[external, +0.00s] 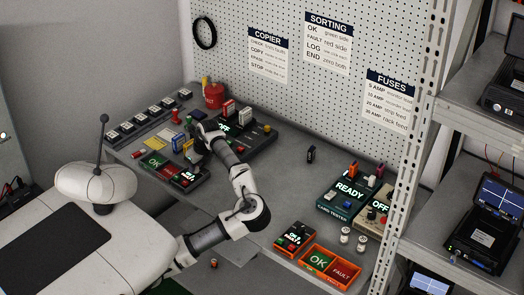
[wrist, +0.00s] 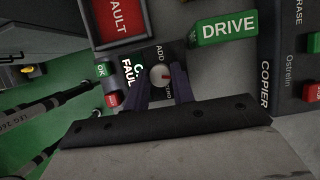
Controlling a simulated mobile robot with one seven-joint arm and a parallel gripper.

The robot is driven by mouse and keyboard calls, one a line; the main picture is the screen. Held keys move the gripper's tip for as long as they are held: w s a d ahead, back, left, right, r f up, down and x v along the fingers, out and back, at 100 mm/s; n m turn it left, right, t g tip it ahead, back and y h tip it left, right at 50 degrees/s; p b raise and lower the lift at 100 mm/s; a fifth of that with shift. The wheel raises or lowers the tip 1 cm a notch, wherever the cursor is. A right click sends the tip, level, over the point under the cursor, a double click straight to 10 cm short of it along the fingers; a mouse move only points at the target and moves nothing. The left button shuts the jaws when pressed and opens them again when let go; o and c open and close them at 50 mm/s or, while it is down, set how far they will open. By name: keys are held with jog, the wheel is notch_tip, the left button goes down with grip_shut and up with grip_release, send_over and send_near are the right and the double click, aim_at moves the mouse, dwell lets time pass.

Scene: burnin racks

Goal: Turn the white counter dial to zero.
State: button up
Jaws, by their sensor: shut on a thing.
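The white counter dial (wrist: 160,76) is a small round knob with a red mark toward its right side in the wrist view. It sits on a dark counter box (wrist: 134,48) with lit OK and FAULT lettering and an ADD label above the dial; the label below is partly covered. My gripper (wrist: 162,84) is shut on the dial, one dark finger on each side. In the external view my gripper (external: 197,152) reaches down over the left part of the bench, by the counter box (external: 190,179). The dial is hidden there.
A red FAULT tray (wrist: 122,22), a green DRIVE block (wrist: 223,28) and the dark copier (wrist: 268,60) lie close around the counter. Green and red OK/FAULT trays (external: 155,162) sit to its left. A second counter (external: 295,238) stands at the bench's front right. The middle bench is mostly clear.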

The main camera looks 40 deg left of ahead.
jog(key=shift+f+m+t+b, duration=0.1)
jog(key=shift+m+t+b, duration=0.4)
jog(key=shift+m+b, duration=0.55)
jog(key=shift+s+m, duration=0.1)
jog(key=shift+m, duration=0.25)
jog(key=o, duration=1)
jog(key=shift+r, duration=0.2)
jog(key=v, duration=1.3)
jog(key=shift+s+r+p, duration=0.1)
jog(key=shift+r+p, duration=0.2)
jog(key=shift+p, duration=0.05)
